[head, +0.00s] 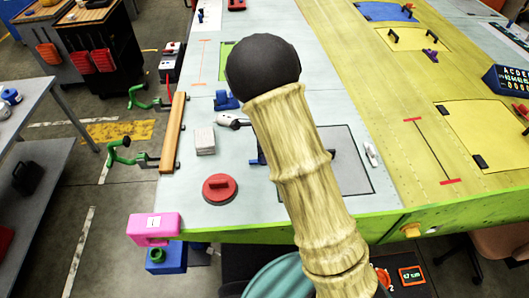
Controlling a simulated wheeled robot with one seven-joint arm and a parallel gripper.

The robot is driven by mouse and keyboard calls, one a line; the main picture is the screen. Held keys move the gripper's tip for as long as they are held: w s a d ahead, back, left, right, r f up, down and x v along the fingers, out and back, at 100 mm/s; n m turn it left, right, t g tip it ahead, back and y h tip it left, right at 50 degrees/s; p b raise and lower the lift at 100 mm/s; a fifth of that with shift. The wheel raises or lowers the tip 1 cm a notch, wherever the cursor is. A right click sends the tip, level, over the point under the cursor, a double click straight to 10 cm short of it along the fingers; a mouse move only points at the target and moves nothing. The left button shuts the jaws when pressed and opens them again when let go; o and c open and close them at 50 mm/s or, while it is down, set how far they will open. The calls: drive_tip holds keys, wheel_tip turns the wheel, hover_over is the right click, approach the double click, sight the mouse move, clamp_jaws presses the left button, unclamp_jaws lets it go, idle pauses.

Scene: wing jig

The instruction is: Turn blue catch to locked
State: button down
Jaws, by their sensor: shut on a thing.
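A grey square panel (356,178) with a dark outline lies on the wing, partly behind my arm. A small blue piece (257,160) shows at its left edge beside my arm; it may be the blue catch, but most of it is hidden and I cannot tell its setting. My tan, ribbed arm with a black round joint crosses the middle of the view and covers part of the panel. My gripper does not show; it may be behind the arm.
A blue item (226,101), a white tool (232,122), a white stack (204,140) and a red round disc with a handle (219,188) sit left of my arm. A pink block (153,226) is at the wing's near left corner. Yellow skin (425,130) spans the right.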

drive_tip(key=shift+r, duration=0.1)
drive_tip(key=c, duration=1.5)
unclamp_jaws()
wheel_tip(320, 180, up, 17)
drive_tip(key=b, duration=0.3)
drive_tip(key=shift+r, duration=0.15)
drive_tip(key=s+d+f+n+t, duration=0.1)
drive_tip(key=s+d+f+n, duration=0.2)
drive_tip(key=s+n, duration=0.3)
drive_tip(key=s+d+f+n, duration=0.3)
drive_tip(key=s+n, duration=0.3)
drive_tip(key=s+d+f+n+t, duration=0.1)
drive_tip(key=s+d+f+n, duration=0.2)
drive_tip(key=s+n, duration=0.3)
drive_tip(key=shift+d+t, duration=0.3)
drive_tip(key=shift+d, duration=0.3)
